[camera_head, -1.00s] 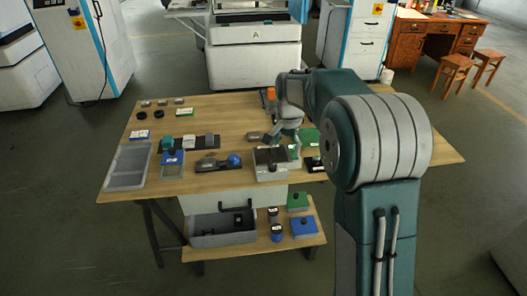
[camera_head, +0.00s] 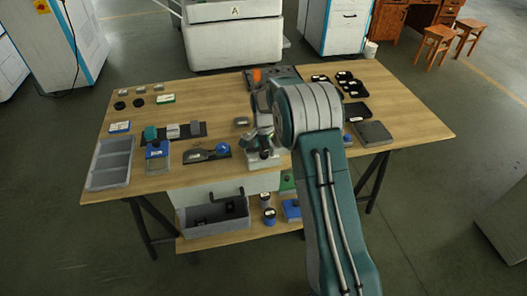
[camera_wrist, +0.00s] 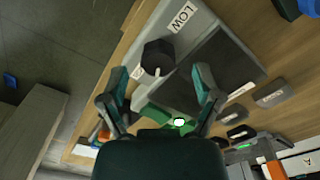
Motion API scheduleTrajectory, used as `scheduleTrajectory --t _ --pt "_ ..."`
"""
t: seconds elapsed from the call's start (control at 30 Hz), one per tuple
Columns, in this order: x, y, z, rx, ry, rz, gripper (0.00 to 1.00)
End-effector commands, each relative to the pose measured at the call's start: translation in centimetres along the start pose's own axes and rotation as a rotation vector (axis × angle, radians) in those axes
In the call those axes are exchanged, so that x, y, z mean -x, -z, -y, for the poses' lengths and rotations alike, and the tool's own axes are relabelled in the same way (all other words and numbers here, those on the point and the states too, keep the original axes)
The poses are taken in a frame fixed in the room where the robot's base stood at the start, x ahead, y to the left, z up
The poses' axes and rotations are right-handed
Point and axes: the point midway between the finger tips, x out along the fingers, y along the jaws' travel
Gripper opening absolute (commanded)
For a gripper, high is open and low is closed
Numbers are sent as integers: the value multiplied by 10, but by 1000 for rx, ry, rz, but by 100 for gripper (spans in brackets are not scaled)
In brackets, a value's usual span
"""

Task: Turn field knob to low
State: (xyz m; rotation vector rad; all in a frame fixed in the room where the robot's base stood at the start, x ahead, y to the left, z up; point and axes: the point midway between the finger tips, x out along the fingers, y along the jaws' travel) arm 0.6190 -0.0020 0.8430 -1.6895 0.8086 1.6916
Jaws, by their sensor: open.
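A black round field knob (camera_wrist: 157,58) with a white mark on it stands on a grey box (camera_wrist: 218,28) in the wrist view. A white label reading LOW (camera_wrist: 180,16) is on the box beside the knob. A small pale label lies on the knob's other side; its text is unclear. My gripper (camera_wrist: 162,78) is open, with one finger to each side of the knob in the picture. I cannot tell whether either finger touches it. In the head view my gripper (camera_head: 264,140) is over the box (camera_head: 262,162) and hides the knob.
The wooden table (camera_head: 225,100) carries a grey divided tray (camera_head: 110,163) at left and a fixture with a blue knob (camera_head: 221,149) nearby. Black labelled pieces (camera_head: 347,80) lie at the back right. A lower shelf holds a grey bin (camera_head: 213,221).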

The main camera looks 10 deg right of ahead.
Motion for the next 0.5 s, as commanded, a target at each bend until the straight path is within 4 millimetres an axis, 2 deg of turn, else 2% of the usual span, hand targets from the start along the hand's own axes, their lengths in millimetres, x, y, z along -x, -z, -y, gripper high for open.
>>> scheduleTrajectory --t 0.17,0.47,0.5 --pt "-16 0 0 0 0 0 82" --pt "-18 0 0 0 1 -1 82" --pt "-18 0 0 0 1 -1 64"
